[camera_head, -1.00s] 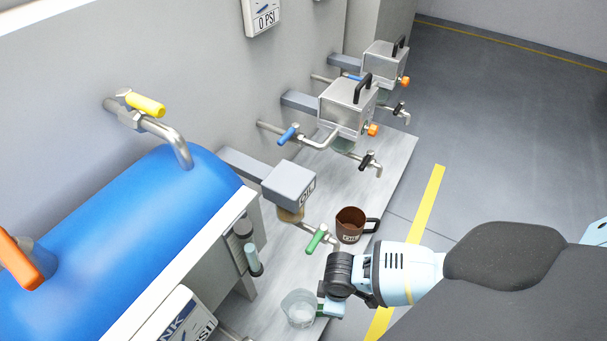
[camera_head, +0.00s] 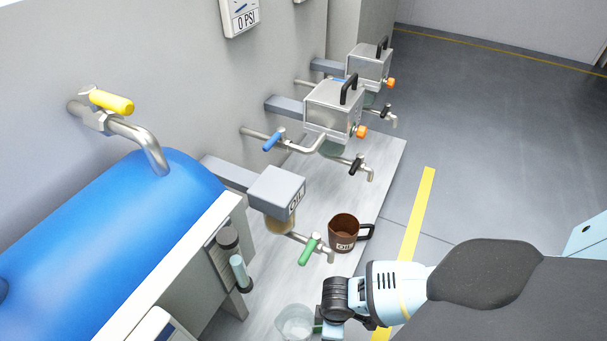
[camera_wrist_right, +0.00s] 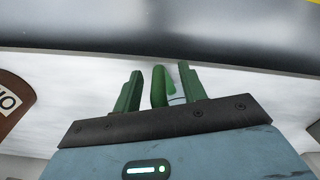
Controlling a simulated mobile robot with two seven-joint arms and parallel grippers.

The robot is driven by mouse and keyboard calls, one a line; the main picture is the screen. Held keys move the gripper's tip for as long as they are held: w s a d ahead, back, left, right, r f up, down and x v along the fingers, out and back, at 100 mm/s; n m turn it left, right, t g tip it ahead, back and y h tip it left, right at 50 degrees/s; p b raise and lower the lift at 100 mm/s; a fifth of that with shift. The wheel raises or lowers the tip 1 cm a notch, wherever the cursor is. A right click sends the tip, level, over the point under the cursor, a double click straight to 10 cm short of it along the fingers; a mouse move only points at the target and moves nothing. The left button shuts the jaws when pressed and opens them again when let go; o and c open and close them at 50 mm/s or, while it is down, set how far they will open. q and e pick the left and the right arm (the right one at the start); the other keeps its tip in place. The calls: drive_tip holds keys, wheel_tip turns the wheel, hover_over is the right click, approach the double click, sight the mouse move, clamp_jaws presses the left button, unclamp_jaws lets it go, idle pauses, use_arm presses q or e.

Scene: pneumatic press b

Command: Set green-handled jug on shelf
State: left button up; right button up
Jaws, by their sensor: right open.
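The clear jug (camera_head: 293,322) is at the bottom edge of the head view, partly cut off, over the light grey shelf-like surface (camera_head: 385,165); whether it touches is unclear. Its green handle (camera_head: 318,329) points right, toward my right gripper (camera_head: 325,328). In the right wrist view, the green handle (camera_wrist_right: 158,87) stands between the two green fingers of my right gripper (camera_wrist_right: 160,90). The fingers are open, with a gap visible on the left side of the handle. The jug's body is mostly hidden in this view. My left gripper is not in view.
A brown mug (camera_head: 345,232) stands on the surface beyond my right gripper. The green-handled tap (camera_head: 312,248) under the oil box (camera_head: 277,190) is near. More taps and metal boxes (camera_head: 335,108) line the wall. A blue tank (camera_head: 110,250) is at left.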

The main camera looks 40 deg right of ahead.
drive_tip(key=shift+f, duration=0.5)
drive_tip(key=shift+r, duration=0.1)
drive_tip(key=shift+c, duration=0.4)
clamp_jaws()
drive_tip(key=shift+r, duration=0.1)
